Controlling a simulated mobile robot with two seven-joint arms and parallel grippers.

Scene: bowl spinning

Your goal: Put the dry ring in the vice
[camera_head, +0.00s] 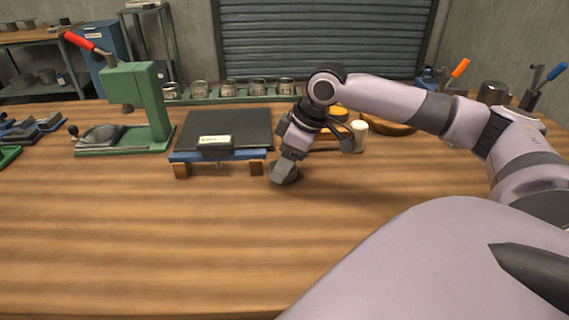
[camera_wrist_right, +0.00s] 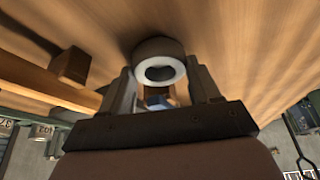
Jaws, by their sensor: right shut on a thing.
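A short grey ring (camera_head: 284,174) with an open centre is between the fingers of my right gripper (camera_head: 290,161). In the right wrist view the ring (camera_wrist_right: 160,48) shows its pale end and hole, gripped by the fingers (camera_wrist_right: 163,88). The ring is low over the bench; I cannot tell whether it touches. Just left of it stands a blue-framed fixture (camera_head: 190,157) with wooden blocks and a dark labelled plate, perhaps the vice; its label is unreadable. A wooden block (camera_wrist_right: 71,66) also shows in the right wrist view. My left gripper is out of view.
A green press (camera_head: 150,100) with a red lever stands at the left. Several jars (camera_head: 228,88) line the back. A cream cylinder (camera_head: 359,136) and a round wooden piece (camera_head: 396,128) are behind my right arm. The front of the bench (camera_head: 150,240) is clear.

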